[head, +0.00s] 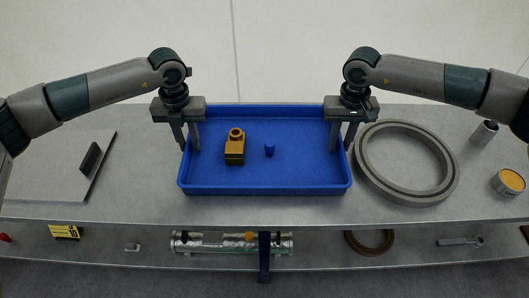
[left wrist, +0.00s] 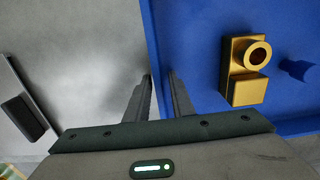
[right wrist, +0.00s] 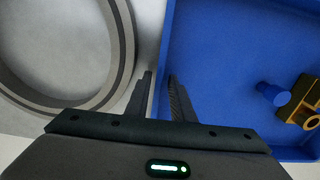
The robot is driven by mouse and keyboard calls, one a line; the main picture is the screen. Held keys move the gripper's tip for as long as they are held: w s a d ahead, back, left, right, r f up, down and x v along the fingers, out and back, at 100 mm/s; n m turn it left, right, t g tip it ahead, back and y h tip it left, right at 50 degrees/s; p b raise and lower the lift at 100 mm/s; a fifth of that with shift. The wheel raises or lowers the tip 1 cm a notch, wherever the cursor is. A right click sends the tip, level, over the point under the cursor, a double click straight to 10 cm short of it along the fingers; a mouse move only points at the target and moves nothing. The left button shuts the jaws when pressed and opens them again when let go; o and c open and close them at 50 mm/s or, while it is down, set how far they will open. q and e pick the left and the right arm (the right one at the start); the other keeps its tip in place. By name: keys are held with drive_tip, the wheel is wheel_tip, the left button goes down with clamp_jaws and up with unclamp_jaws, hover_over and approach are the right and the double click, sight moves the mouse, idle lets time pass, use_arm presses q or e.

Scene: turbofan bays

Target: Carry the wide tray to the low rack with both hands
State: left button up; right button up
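The wide blue tray (head: 300,183) sits on the grey bench top and holds a gold fitting (head: 235,150) and a small blue part (head: 269,150). My left gripper (head: 189,148) is at the tray's left wall, one finger outside and one inside. My right gripper (head: 341,146) straddles the right wall the same way. In the left wrist view (left wrist: 162,78) and the right wrist view (right wrist: 160,76), the fingers stand apart with the thin wall between them and gaps showing. I cannot identify a low rack for certain; a lower shelf (head: 340,258) shows below the bench's front edge.
A large grey ring (head: 452,180) lies close to the tray's right side. A flat plate with a dark block (head: 89,158) lies at left. A yellow-topped can (head: 510,182) stands far right. The shelf bears silvery tubes (head: 215,243), a brown ring (head: 369,247) and a wrench (head: 460,241).

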use_arm(q)
drive_tip(key=shift+r, duration=0.1)
wheel_tip(320, 180, up, 12)
idle(0.6)
use_arm(e)
drive_tip(key=shift+r, duration=0.1)
wheel_tip(320, 180, up, 12)
idle(0.8)
use_arm(q)
drive_tip(key=shift+f, duration=0.2)
idle(0.4)
